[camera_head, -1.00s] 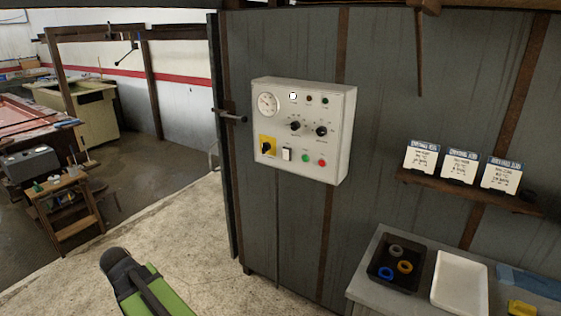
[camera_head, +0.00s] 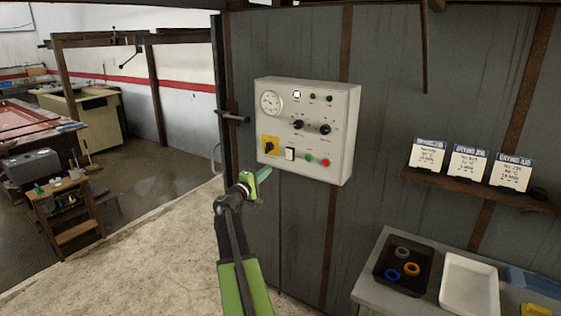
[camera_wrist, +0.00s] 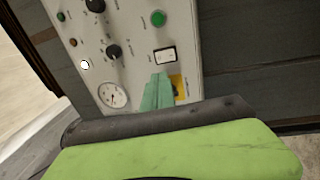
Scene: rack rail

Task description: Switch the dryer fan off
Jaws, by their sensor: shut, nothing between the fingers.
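A white control panel (camera_head: 345,130) is mounted on the grey wall. It carries a white rocker switch (camera_head: 290,154), a yellow plate with a black rotary switch (camera_head: 270,146), black knobs (camera_head: 298,124), a green button (camera_head: 309,158), a red button (camera_head: 325,162) and a gauge (camera_head: 271,103). The labels are too small to read, so which control is the dryer fan's is unclear. My gripper (camera_head: 263,174) is shut and empty, just below the panel's lower left. In the wrist view its teal fingers (camera_wrist: 158,92) point toward the rocker (camera_wrist: 165,55) and partly cover the yellow plate (camera_wrist: 178,85). Contact does not show.
A white lamp (camera_head: 297,94) on the panel is bright. At right, a bench (camera_head: 371,292) holds a black tray with rings and a white tray (camera_head: 470,286). Above it, a shelf (camera_head: 478,189) carries cards. A dark post edges the wall at left. The floor at left is open.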

